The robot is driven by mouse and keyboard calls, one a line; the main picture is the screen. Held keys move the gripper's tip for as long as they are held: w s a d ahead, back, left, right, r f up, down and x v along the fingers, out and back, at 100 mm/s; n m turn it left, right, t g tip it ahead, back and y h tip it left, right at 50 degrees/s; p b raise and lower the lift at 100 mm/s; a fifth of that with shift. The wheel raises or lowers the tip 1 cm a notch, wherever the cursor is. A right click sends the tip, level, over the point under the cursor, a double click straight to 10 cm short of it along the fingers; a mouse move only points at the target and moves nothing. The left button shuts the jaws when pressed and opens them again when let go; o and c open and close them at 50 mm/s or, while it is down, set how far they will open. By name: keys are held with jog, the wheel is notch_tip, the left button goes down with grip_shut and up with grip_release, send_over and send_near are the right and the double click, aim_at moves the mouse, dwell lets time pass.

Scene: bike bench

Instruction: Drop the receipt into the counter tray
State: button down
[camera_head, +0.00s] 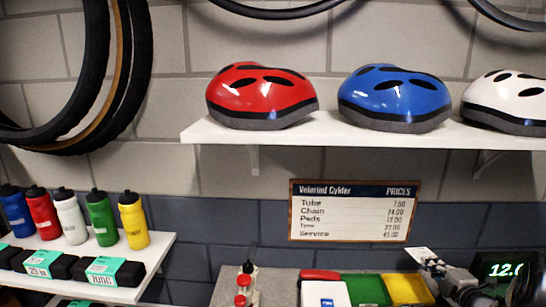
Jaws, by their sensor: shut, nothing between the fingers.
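A small white paper slip (422,256), which looks like the receipt, shows at the lower right beside the tip of my gripper (433,264). My gripper is shut, grey and black, and partly cut off by the bottom edge. I cannot tell whether it touches the slip or what supports the slip. Coloured trays stand on the counter to its left: a green one (366,290) and a yellow one (407,288), with a red part (320,275) farther left. I cannot tell which is the counter tray.
A white item with a blue label (326,294) is in front of the red part. A dark display with green digits (505,269) is at the right. A price board (352,211) and helmet shelf (320,128) are above.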

notch_tip(320, 180, down, 5)
jog(key=b, duration=0.3)
jog(key=shift+f+b, duration=0.1)
jog(key=shift+b, duration=0.25)
jog(key=c, duration=1.7)
grip_release()
jog(key=shift+s, duration=0.1)
